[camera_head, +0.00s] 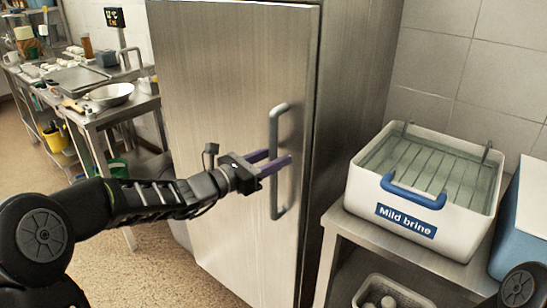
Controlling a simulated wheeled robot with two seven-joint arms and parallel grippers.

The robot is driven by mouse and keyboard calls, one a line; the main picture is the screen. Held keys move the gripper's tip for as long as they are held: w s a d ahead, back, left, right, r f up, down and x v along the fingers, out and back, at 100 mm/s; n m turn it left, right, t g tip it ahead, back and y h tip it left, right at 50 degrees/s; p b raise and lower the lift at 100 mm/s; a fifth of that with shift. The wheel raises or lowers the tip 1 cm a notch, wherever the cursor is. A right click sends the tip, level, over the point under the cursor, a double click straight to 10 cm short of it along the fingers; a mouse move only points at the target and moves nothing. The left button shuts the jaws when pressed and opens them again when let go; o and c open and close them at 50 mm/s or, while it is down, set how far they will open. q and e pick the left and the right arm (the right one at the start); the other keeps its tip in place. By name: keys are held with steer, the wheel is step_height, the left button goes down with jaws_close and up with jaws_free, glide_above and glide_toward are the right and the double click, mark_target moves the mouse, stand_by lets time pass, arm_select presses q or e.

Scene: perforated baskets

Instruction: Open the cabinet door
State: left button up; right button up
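The cabinet door (215,90) is a tall brushed-steel panel in the middle of the head view. It looks shut, with a narrow dark seam along its right edge. Its long vertical grey handle (275,200) is near that edge. My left gripper (281,157) is at the handle's mid-height, with its two purple fingers apart. The nearer finger crosses in front of the handle, and the farther finger's tip is hidden at the handle. I cannot tell whether they touch it. My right gripper is out of view.
A white "Mild brine" tub (365,190) with a blue handle stands on a steel counter (385,242) at the right. A blue-and-white box (520,220) is beside it. A cluttered steel table (105,115) stands at the far left. Open floor (110,265) lies left of the door.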

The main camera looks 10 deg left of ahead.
arm_select(q)
jaws_close()
stand_by(1.2)
